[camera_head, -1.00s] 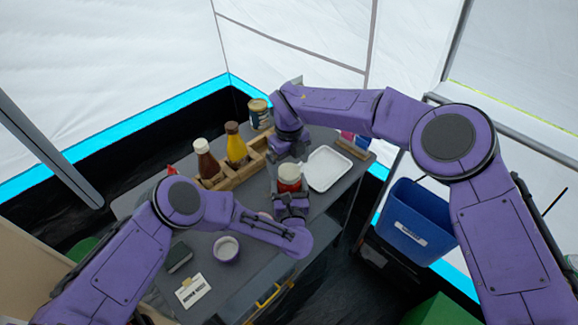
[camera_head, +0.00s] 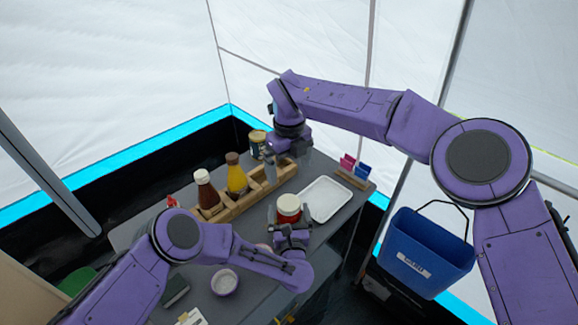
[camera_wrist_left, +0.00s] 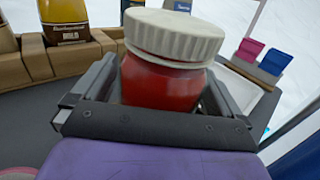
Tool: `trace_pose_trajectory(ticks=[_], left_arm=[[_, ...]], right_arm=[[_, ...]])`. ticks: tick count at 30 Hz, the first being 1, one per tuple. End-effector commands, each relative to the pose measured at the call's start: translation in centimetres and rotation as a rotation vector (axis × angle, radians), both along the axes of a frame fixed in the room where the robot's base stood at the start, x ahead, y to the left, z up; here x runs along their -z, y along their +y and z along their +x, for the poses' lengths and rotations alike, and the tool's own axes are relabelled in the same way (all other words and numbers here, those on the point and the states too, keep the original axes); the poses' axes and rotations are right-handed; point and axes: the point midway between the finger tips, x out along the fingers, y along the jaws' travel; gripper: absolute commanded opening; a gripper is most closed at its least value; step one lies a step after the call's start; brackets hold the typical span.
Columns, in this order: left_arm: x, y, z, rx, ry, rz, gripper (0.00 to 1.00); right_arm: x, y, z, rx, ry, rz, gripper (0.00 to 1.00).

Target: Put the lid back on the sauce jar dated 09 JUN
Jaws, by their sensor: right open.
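A red sauce jar (camera_head: 289,217) stands on the dark table, with a ribbed white lid (camera_head: 288,203) on its top. In the left wrist view the red jar (camera_wrist_left: 160,87) fills the space between my left fingers, and the white lid (camera_wrist_left: 173,35) covers its mouth. No date shows on the side in view. My left gripper (camera_head: 289,222) is shut around the jar's body below the lid. My right gripper (camera_head: 286,160) is open, behind the jar and apart from it, over the wooden rack; its fingertips are partly hard to make out.
A wooden rack (camera_head: 236,205) holds a brown bottle (camera_head: 206,192) and a yellow bottle (camera_head: 236,177). A tin (camera_head: 257,143) stands behind it. A white tray (camera_head: 327,199) lies right of the jar. A purple-sided cup (camera_head: 224,282) stands at the front. A blue bin (camera_head: 425,250) is at the right.

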Motion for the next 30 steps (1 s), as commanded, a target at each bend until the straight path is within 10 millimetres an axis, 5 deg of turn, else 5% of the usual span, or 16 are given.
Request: trace_pose_trajectory(ticks=[7,21,30], left_arm=[[0.2,-0.2,-1.1,0.004,0.001,0.001,1.0],[0.1,-1.0,-9.9,0.003,-0.001,0.0,1.0],[0.0,-0.9,-10.6,0.0,0.0,0.0,1.0]], right_arm=[[0.4,0.0,0.0,0.0,0.0,0.0,0.98],[2.4,0.0,0.0,0.0,0.0,0.0,0.98],[2.4,0.0,0.0,0.0,0.0,0.0,0.98]])
